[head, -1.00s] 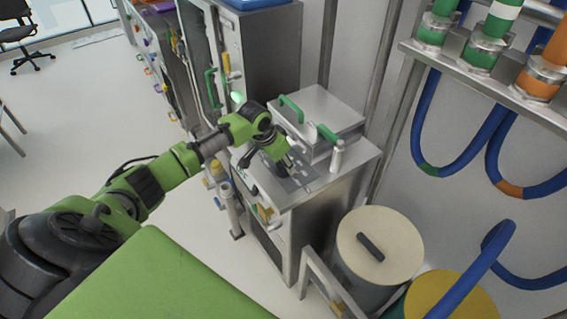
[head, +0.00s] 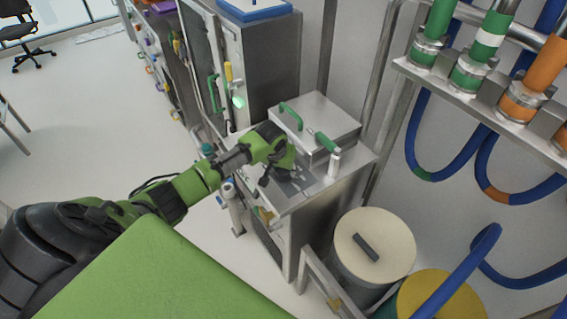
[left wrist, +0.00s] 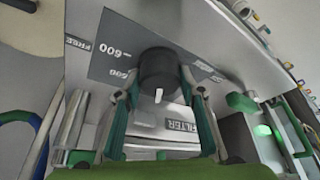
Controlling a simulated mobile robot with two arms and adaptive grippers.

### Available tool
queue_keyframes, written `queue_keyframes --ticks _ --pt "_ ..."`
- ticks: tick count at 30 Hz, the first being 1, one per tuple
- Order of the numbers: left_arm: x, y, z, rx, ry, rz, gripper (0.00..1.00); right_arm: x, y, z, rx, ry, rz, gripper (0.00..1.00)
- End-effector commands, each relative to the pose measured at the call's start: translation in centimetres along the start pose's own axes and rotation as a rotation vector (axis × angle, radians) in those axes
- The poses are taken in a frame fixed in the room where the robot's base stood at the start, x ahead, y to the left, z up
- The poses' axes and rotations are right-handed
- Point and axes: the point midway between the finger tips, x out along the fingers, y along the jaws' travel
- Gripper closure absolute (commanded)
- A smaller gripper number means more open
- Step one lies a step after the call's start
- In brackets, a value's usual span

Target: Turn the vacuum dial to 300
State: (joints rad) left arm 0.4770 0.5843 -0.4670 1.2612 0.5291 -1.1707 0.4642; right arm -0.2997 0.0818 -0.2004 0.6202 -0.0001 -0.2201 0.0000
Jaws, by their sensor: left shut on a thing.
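The vacuum dial (left wrist: 158,68) is a dark round knob on a grey label plate (left wrist: 105,45) in the left wrist view. A white mark shows on its side facing the bottom of that picture. The plate carries "600" markings; I see no legible "300". My left gripper (left wrist: 162,80) has one finger on each side of the dial and is shut on it. In the head view my left gripper (head: 277,172) is over the top of the steel cabinet (head: 318,200) and hides the dial. My right gripper is not in view.
A steel lidded box (head: 318,122) with green handles stands right behind my left gripper. A "FILTER" label (left wrist: 182,126) is close to the dial. A lidded drum (head: 372,245) stands to the right, below thick blue hoses (head: 450,170). A tall cabinet (head: 262,65) stands behind.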

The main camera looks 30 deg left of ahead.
Motion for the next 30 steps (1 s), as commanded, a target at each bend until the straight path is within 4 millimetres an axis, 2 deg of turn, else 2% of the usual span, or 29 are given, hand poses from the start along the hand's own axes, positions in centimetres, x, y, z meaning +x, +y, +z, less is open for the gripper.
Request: queue_keyframes --ticks 1,9,29,30 --pt "-0.4 0.2 -0.2 -0.033 0.0 -0.01 0.85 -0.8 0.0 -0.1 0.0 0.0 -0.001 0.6" --pt "-0.2 0.1 -0.1 -0.167 0.001 -0.067 0.85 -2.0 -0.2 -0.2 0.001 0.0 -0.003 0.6" --pt "0.0 0.0 -0.1 -0.228 0.003 -0.094 0.85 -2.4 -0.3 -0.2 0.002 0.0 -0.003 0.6" --pt "0.0 0.0 -0.1 -0.228 0.003 -0.094 0.59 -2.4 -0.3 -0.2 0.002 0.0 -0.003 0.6"
